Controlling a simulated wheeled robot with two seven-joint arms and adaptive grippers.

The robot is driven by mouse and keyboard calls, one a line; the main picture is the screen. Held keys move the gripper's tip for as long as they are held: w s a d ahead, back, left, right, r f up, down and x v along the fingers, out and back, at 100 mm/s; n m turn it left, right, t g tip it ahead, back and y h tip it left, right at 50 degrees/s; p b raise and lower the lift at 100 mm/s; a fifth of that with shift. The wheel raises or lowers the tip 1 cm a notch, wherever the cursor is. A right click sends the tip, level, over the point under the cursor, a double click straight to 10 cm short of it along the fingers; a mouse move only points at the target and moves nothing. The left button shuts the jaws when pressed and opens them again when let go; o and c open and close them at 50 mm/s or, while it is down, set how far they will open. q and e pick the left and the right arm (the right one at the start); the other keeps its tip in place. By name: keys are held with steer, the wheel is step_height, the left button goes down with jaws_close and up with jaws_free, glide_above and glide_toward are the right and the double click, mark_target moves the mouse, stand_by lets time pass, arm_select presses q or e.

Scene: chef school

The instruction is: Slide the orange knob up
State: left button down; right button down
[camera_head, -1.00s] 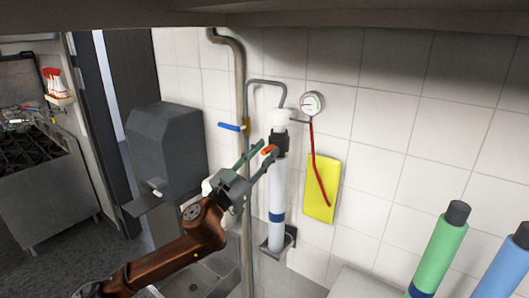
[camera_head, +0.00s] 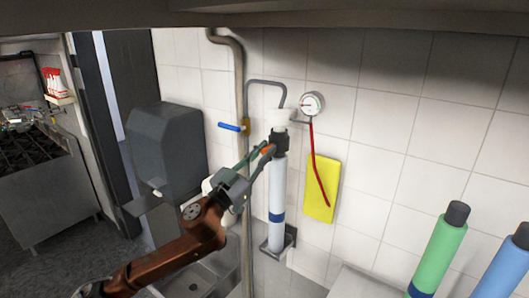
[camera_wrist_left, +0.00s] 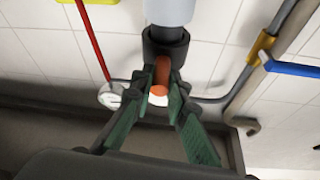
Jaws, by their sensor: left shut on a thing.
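The orange knob (camera_head: 267,150) sits on the black collar (camera_head: 280,140) near the top of a white filter cylinder (camera_head: 276,190) with a blue band, mounted upright on the tiled wall. In the left wrist view the knob (camera_wrist_left: 161,76) points out from the collar, between my fingertips. My left gripper (camera_head: 262,151) comes from the lower left and is shut on the orange knob, its green-padded fingers on either side. The fingers partly hide the knob in the head view. My right gripper is not in view.
A blue-handled valve (camera_head: 230,127) is on the pipe left of the cylinder. A pressure gauge (camera_head: 312,103) with a red hose and a yellow sheet (camera_head: 322,188) are to the right. Green (camera_head: 440,250) and blue (camera_head: 506,265) cylinders stand at lower right. A dark overhang runs along the top.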

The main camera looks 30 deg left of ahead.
arm_select(q)
step_height(320, 180, up, 5)
steer(key=p, duration=0.3)
steer(key=shift+f, duration=0.1)
steer(key=shift+s+a, duration=0.1)
steer(key=c, duration=2.3)
jaws_free()
steer(key=shift+c, duration=0.2)
steer(key=o, duration=0.5)
steer(key=shift+c, duration=0.2)
